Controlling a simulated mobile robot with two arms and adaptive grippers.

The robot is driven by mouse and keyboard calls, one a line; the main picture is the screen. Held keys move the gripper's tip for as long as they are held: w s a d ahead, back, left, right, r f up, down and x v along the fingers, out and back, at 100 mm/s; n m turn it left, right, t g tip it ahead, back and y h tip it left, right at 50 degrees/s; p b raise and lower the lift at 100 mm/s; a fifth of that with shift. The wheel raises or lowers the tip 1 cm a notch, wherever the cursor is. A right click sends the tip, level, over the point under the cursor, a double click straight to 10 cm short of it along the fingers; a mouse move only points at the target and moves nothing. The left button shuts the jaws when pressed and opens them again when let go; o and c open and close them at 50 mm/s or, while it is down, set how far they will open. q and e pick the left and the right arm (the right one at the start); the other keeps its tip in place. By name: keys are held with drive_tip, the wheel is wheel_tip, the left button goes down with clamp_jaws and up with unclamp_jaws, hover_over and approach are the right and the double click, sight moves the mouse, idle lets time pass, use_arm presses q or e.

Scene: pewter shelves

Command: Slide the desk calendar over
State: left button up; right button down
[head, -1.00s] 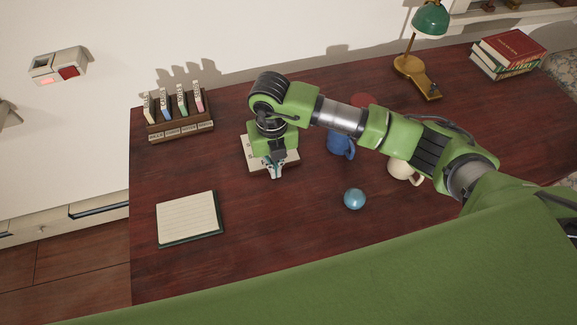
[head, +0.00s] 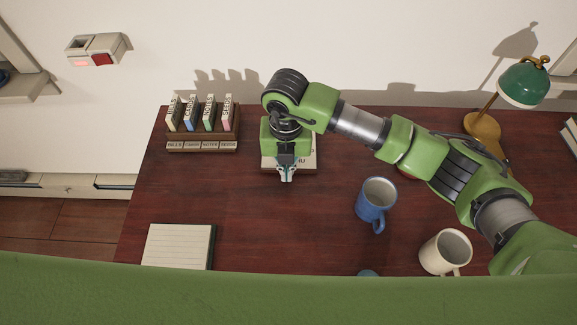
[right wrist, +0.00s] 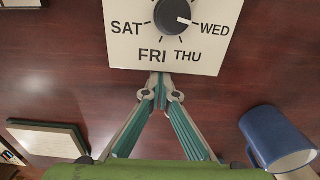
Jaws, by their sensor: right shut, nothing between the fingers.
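The desk calendar is a white board (head: 308,160) near the back of the dark red desk, just right of the card holder. My right gripper covers much of it in the head view. In the right wrist view the calendar (right wrist: 120,50) shows a dark dial and the words SAT, FRI, THU and WED; its top is cut off. My right gripper (head: 286,176) points down at the calendar's front edge. Its fingertips (right wrist: 160,88) are together and empty, by the front edge below FRI and THU; I cannot tell whether they touch it. My left gripper is out of view.
A card holder (head: 203,145) stands left of the calendar. A blue mug (head: 372,205) and a cream mug (head: 440,253) stand to the right, a notepad (head: 178,246) at front left. A green lamp (head: 522,85) is at back right. The desk before the calendar is clear.

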drive_tip(key=shift+s+d+r, duration=0.1)
drive_tip(key=shift+s, duration=0.15)
drive_tip(key=shift+r, duration=0.45)
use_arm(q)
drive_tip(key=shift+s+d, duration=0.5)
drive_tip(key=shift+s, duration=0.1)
use_arm(e)
wheel_tip(320, 180, up, 11)
drive_tip(key=shift+r, duration=0.1)
